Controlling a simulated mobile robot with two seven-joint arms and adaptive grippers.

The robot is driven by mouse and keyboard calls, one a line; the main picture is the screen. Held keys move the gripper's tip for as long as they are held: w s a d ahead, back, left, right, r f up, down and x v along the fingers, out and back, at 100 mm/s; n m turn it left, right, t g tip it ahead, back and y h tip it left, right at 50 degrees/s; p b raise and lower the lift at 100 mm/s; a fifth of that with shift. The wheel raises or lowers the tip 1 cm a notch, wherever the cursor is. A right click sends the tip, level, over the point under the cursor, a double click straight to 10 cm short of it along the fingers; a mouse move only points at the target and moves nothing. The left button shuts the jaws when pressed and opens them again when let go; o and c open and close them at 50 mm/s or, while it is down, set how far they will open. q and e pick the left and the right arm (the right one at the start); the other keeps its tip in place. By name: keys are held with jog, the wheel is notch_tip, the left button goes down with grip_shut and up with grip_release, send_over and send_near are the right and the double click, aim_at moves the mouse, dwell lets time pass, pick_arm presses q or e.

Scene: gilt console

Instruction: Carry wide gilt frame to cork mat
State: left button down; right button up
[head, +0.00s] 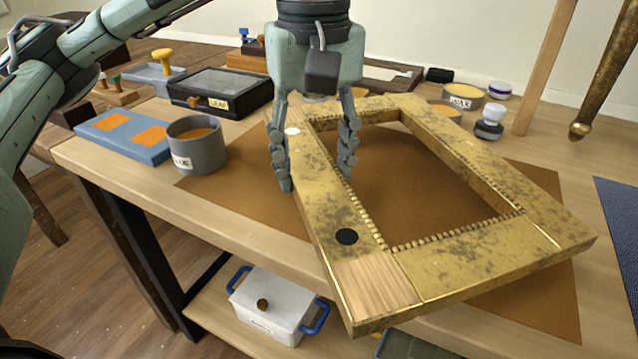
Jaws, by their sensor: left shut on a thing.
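The wide gilt frame (465,268) is a worn gold rectangle with a beaded inner edge, a bare wood patch at its near left corner and a black spot. My left gripper (316,180) comes from above and is shut on its left rail, one finger on the outer side and one in the opening. The frame appears to hang above a brown mat (225,185), which looks like the cork mat; the exact gap is hard to tell. The frame hides much of the mat, and its near left corner reaches past the table's front edge. My right gripper is out of view.
Left of the mat stand a grey tin (197,153), a blue block with orange pads (122,137) and a dark labelled box (220,91). Small jars (490,122) stand beyond the frame. A wooden post (545,65) rises at right, near a dark blue sheet (618,210).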

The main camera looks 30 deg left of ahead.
pick_arm(q)
jog(key=shift+w+f, duration=0.3)
jog(key=shift+w, duration=0.15)
notch_tip(320, 180, down, 3)
jog(key=shift+f, duration=0.4)
jog(key=c, duration=0.6)
grip_release()
jog(key=shift+s, duration=0.1)
jog(key=shift+c, duration=0.2)
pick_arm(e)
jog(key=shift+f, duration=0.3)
